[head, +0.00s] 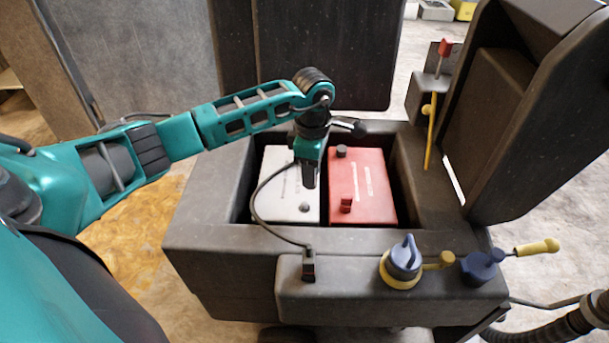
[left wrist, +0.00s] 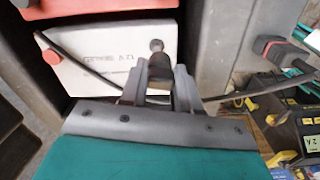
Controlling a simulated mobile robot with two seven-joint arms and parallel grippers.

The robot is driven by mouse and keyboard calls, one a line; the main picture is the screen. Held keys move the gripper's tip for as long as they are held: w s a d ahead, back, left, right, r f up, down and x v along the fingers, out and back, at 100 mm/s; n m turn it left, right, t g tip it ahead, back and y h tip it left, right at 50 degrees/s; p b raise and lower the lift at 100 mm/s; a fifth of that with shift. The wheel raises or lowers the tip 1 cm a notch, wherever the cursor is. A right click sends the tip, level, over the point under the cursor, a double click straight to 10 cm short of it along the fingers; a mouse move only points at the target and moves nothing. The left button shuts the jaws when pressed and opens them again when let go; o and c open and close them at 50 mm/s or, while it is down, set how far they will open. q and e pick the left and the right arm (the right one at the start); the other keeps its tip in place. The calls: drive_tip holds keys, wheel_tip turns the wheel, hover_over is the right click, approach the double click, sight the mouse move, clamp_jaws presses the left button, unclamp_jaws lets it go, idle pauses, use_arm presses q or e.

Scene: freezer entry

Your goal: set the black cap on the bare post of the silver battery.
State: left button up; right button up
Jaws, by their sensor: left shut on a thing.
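The silver battery (head: 283,203) sits in the left of the open bay, and its pale face (left wrist: 105,60) fills the middle of the left wrist view. Its near post (head: 304,207) is a small grey knob. In the left wrist view a dark round knob (left wrist: 156,45) stands just beyond the fingertips. My left gripper (head: 308,184) points down over the silver battery, a little behind the near post. It is shut on a small dark piece (left wrist: 159,68), which looks like the black cap; the fingers partly hide it. I cannot tell whether it touches the post. My right gripper is out of view.
The red battery (head: 366,188) stands close on the right, with dark and red terminals. A black cable (head: 254,203) loops beside my gripper to a clamp (head: 309,266) on the front ledge. Blue and yellow fittings (head: 402,263) stand there. An upright cover (head: 530,100) rises on the right.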

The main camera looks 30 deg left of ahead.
sight(304, 203)
use_arm(q)
drive_tip(key=a+f+n, duration=0.1)
drive_tip(key=f+n, duration=0.1)
drive_tip(key=shift+s+a+f+n, duration=0.1)
drive_tip(key=shift+s+a+n, duration=0.05)
drive_tip(key=shift+a+n, duration=0.2)
drive_tip(key=shift+f+b, duration=1.4)
drive_tip(key=shift+f, duration=0.6)
drive_tip(key=shift+f+b, duration=1.15)
drive_tip(key=shift+f, duration=0.25)
drive_tip(key=o, duration=1.1)
